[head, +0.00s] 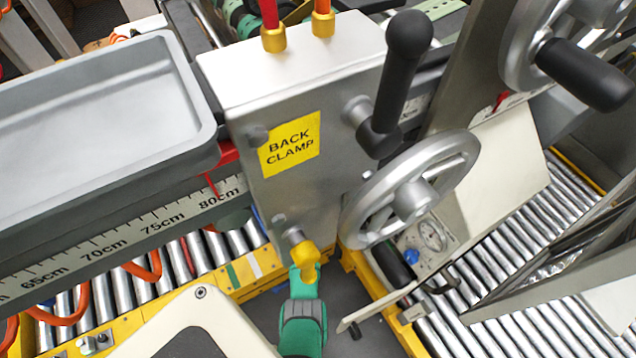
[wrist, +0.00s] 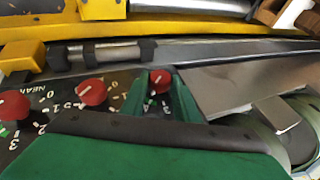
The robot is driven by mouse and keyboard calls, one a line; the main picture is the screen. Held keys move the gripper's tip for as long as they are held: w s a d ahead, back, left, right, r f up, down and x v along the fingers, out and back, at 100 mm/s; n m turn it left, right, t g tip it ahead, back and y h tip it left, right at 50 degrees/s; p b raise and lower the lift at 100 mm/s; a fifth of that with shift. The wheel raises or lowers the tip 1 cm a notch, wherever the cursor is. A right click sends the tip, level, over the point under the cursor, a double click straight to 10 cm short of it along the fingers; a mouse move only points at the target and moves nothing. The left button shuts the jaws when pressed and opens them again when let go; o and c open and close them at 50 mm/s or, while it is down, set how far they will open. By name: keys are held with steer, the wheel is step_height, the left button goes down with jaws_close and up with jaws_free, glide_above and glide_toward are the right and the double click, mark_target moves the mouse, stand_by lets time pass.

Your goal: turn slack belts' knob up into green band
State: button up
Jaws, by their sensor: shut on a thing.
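My gripper (wrist: 160,90) has green fingers, one on each side of a small red knob (wrist: 159,79) with a pale pointer line. It is shut on this knob, the rightmost of three red knobs on a dark panel. The fingers cover part of its dial. The middle red knob (wrist: 91,92) and the left red knob (wrist: 13,103) stand free, with white numbers around them. In the head view my green gripper (head: 306,277) points away below the BACK CLAMP housing; the red knobs are hidden there.
A yellow-tipped valve (head: 302,259) stands close to my gripper in the head view. A grey tray (head: 100,215) is at left. A yellow rail (wrist: 190,27) runs behind the panel.

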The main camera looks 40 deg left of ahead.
steer(key=o, duration=1)
steer(key=shift+o, duration=0.2)
steer(key=v, duration=1)
steer(key=shift+s+r, duration=0.25)
steer(key=shift+r, duration=0.1)
steer(key=shift+d, duration=0.1)
steer(key=shift+d, duration=0.1)
